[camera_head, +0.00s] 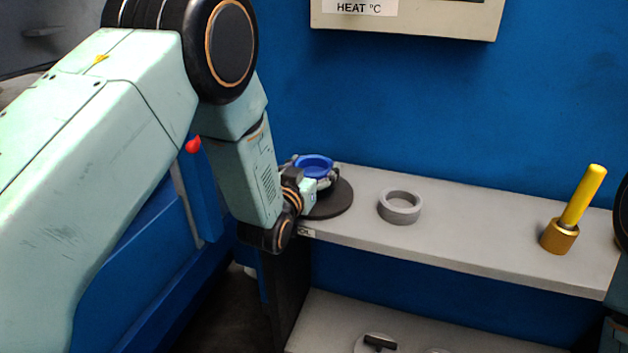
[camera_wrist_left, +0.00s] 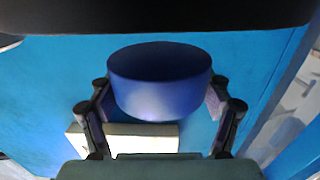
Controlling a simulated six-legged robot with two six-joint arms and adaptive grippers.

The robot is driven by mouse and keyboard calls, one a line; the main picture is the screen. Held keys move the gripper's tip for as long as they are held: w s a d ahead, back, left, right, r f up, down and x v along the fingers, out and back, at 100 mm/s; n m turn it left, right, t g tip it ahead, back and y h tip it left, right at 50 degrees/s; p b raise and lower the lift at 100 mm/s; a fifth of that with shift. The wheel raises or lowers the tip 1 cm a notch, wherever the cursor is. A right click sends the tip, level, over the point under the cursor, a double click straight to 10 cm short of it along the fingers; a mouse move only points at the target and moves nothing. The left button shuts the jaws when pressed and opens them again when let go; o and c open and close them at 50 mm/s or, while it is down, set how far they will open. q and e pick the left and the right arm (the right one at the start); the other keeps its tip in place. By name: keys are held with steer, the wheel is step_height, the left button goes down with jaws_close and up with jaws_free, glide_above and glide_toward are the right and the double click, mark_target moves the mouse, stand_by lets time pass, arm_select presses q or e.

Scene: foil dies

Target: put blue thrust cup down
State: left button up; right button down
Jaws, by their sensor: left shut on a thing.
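The blue thrust cup (camera_head: 314,161) is in my left gripper (camera_head: 313,178) at the left end of the upper shelf. It appears upright, over a dark round plate (camera_head: 338,204). I cannot tell whether the cup or something below it touches the plate, as the fingers hide its lower part. In the left wrist view the cup (camera_wrist_left: 160,82) fills the space between the two fingers of the left gripper (camera_wrist_left: 160,108), one finger on each side. My right gripper is out of view.
A grey ring (camera_head: 399,207) lies on the upper shelf (camera_head: 465,240) right of the plate. A yellow rod stands in a brass holder (camera_head: 559,236) farther right. A control box (camera_head: 410,18) hangs on the blue wall. Shelf between ring and holder is clear.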

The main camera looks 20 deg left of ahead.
arm_select(q)
step_height(320, 180, down, 3)
steer(key=shift+r, duration=0.2)
steer(key=shift+w+d+f, duration=0.2)
steer(key=shift+w+f, duration=0.05)
steer(key=shift+f, duration=0.05)
steer(key=shift+a, duration=0.1)
steer(key=shift+s+a+f+b, duration=0.1)
steer(key=shift+b, duration=0.25)
steer(key=o, duration=1.4)
steer(key=shift+f, duration=0.1)
